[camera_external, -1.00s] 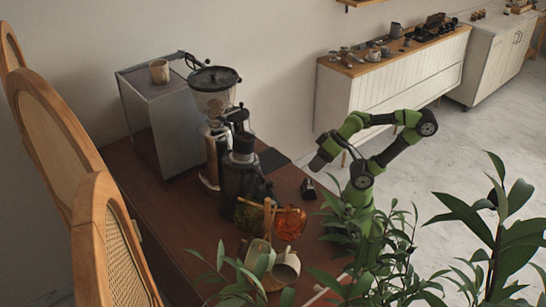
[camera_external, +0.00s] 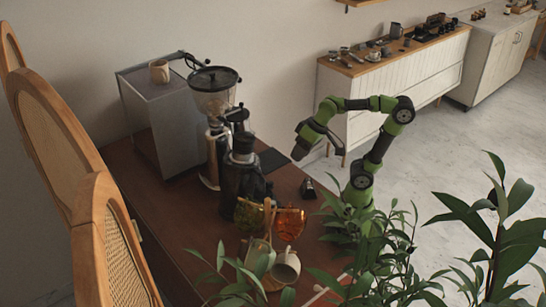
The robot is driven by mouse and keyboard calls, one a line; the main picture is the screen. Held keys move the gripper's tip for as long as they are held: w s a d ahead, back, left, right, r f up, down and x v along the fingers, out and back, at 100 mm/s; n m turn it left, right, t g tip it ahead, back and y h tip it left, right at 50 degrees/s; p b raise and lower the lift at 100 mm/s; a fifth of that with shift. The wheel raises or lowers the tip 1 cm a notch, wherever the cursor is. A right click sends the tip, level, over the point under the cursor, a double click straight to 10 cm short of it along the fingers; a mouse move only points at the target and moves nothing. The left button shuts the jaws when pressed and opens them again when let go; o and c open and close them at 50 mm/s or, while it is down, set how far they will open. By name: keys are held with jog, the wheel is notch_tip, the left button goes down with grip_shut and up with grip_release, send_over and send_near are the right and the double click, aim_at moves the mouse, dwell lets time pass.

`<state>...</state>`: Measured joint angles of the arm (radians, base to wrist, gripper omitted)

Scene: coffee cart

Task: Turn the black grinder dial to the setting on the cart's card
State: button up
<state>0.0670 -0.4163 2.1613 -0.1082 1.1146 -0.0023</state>
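The coffee grinder stands on the brown cart top, with a clear bean hopper (camera_external: 213,101) under a dark lid and a metallic body (camera_external: 212,158). A black machine (camera_external: 241,178) stands in front of it and hides part of it. I cannot pick out the black dial or any setting marks at this size. I cannot make out a setting card. A small dark object (camera_external: 309,188) with a pale face lies near the cart's right edge. My gripper (camera_external: 303,151) hangs in the air above and behind that object, apart from the grinder; its finger opening is too small to judge.
Amber glass (camera_external: 290,224) and light mugs (camera_external: 285,266) stand at the front of the cart (camera_external: 180,225). A grey box (camera_external: 160,125) carrying a cup (camera_external: 159,71) is behind left. Leaves (camera_external: 470,215) cover the lower right. A dark flat mat (camera_external: 272,160) lies behind the black machine.

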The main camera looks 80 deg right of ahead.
jog(key=w+d+m+g, duration=0.2)
jog(key=w+d+g, duration=0.15)
jog(key=w, duration=0.45)
jog(key=m, duration=0.1)
send_over(247, 180)
jog(key=s, duration=0.5)
jog(key=shift+g, duration=0.35)
jog(key=f, duration=1.2)
jog(key=shift+w+a+f, duration=0.15)
jog(key=shift+w+f, duration=0.1)
grip_shut()
